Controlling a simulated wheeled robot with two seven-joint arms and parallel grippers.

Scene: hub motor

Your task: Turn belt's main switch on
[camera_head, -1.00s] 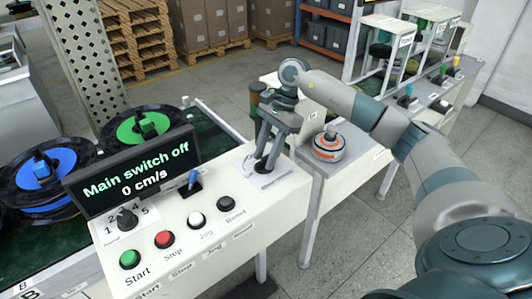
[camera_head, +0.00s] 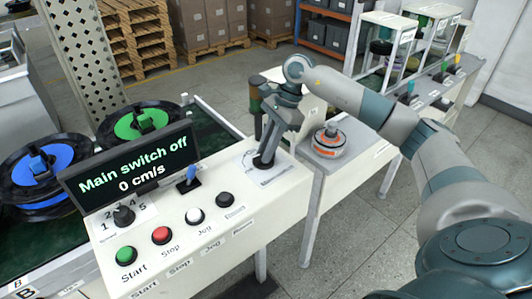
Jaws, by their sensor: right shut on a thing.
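The belt's control panel (camera_head: 225,222) carries a tilted black display (camera_head: 130,172) reading "Main switch off" and "0 cm/s". At the panel's right end a black rotary switch (camera_head: 263,163) sits on a small labelled plate. My right gripper (camera_head: 267,150) points down onto this switch and is shut on its knob, seen nearly edge-on, so the fingers partly hide the knob. The plate's lettering is too small to read. My left gripper is not in view.
Green Start (camera_head: 126,256), red Stop (camera_head: 161,235), white Jog (camera_head: 194,216) and black (camera_head: 224,199) buttons line the panel's front. A blue-tipped lever (camera_head: 189,174) and black dial (camera_head: 123,215) sit behind them. An orange-and-white round part (camera_head: 329,145) rests on the neighbouring table.

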